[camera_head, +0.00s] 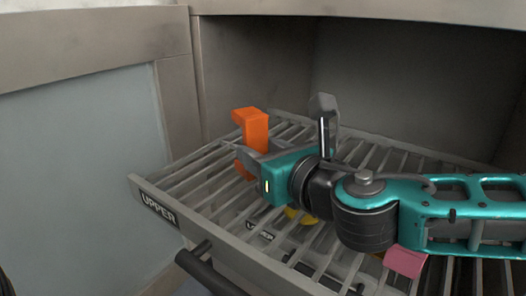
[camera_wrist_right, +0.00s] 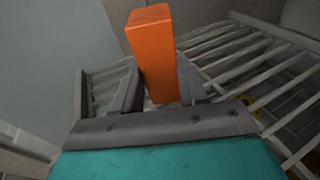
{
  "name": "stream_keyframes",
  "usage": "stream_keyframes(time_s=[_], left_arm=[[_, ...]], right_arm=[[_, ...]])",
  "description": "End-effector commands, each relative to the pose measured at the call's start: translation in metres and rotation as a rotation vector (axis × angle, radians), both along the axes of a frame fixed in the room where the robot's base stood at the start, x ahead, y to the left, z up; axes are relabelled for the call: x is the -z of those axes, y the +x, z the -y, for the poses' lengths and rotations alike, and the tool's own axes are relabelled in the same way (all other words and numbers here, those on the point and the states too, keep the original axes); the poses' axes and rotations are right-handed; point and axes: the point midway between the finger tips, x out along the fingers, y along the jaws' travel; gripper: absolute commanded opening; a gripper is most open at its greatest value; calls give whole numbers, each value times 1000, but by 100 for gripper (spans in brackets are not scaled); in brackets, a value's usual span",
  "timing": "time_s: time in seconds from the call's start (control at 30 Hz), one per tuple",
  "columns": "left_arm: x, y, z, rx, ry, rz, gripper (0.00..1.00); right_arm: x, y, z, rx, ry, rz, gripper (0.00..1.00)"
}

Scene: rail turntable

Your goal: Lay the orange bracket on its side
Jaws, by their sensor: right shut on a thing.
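The orange bracket (camera_head: 256,127) stands upright over the left part of the slatted rack (camera_head: 150,189) in the head view. Its top juts out to the left. My right gripper (camera_head: 243,158) reaches in from the right and is shut on the bracket. In the right wrist view the bracket (camera_wrist_right: 155,55) rises between the two grey fingers of the gripper (camera_wrist_right: 157,90). I cannot tell whether its lower end touches the slats. My left gripper is not in view.
The rack carries an UPPER label (camera_head: 158,208) on its front rail. A dark handle (camera_head: 215,272) sticks out below. A yellow thing (camera_head: 299,215) lies partly hidden under my arm, and a pink block (camera_head: 405,261) sits at the lower right. Grey walls enclose the rack's back.

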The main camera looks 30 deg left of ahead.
Motion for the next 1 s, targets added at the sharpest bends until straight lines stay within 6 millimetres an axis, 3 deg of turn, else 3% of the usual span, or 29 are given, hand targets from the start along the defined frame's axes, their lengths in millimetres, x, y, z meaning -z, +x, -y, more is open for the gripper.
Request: stream_keyframes(time_s=[0.7, 0.73, 1.0], left_arm=[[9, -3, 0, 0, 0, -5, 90], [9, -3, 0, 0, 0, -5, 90], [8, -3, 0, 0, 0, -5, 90]], right_arm=[[10, 0, 0, 0, 2, 1, 0], [10, 0, 0, 0, 2, 1, 43], [10, 0, 0, 0, 1, 0, 69]])
